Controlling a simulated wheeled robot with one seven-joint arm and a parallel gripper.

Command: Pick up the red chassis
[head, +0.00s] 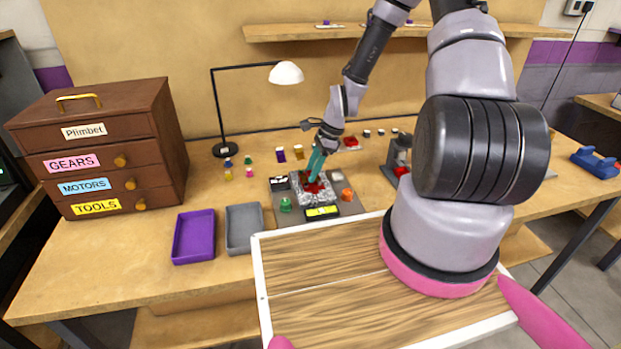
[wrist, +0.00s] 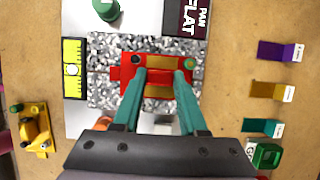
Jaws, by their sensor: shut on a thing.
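The red chassis (wrist: 157,62) lies on a speckled grey slab in the wrist view, with a gold-brown patch in its middle. In the head view the red chassis (head: 313,187) shows partly behind the fingers. My gripper (wrist: 159,75) has its two teal fingers down on the chassis, one on each side of its middle, shut on it. In the head view my gripper (head: 311,178) points down at the slab. I cannot tell any gap between chassis and slab.
The speckled slab (wrist: 104,93) sits on a grey board with a yellow level (wrist: 73,88) and a green knob (wrist: 106,9) around it. A purple tray (head: 194,237) and a grey tray (head: 244,228) stand left. A drawer cabinet (head: 100,150) stands at far left, a lamp (head: 226,148) behind.

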